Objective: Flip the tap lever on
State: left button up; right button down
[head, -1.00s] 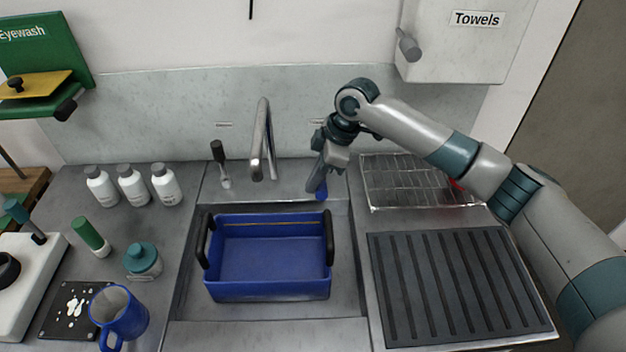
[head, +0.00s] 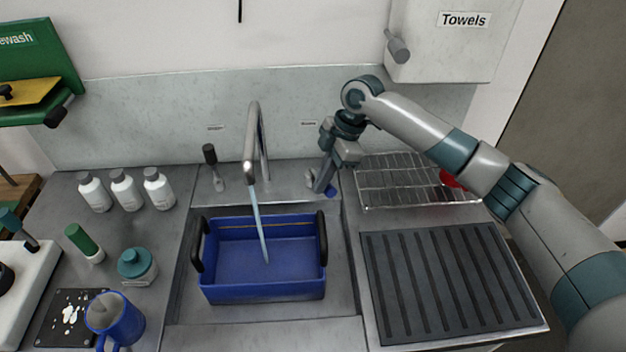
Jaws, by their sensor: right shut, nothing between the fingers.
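The tap (head: 252,150) is a tall curved metal spout behind the sink. A stream of water (head: 259,225) runs from it into a blue tub. A small blue lever end (head: 331,191) shows right of the tap, low beside my right gripper (head: 318,186); the rest of it is hidden by the gripper. The gripper points down, its fingers shut and empty, close to the lever; I cannot tell if they touch. A dark-handled upright piece (head: 211,160) stands left of the tap. My left gripper is not in view.
The blue tub (head: 263,292) with black handles sits in the sink. A wire rack (head: 405,205) and ribbed drain mat (head: 450,285) lie right. White bottles (head: 124,190), a teal-lidded jar (head: 137,266) and a blue mug (head: 118,325) stand left.

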jog(key=shift+w+d+r, duration=0.1)
jog(key=shift+w+d, duration=0.1)
jog(key=shift+d, duration=0.65)
jog(key=w+d, duration=0.2)
jog(key=d, duration=0.1)
jog(key=shift+w+d+p, duration=0.3)
jog(key=shift+w+p, duration=0.05)
jog(key=shift+p, duration=0.05)
jog(key=shift+w+d+r, duration=0.15)
jog(key=shift+w+d, duration=0.05)
jog(key=shift+s+a, duration=0.1)
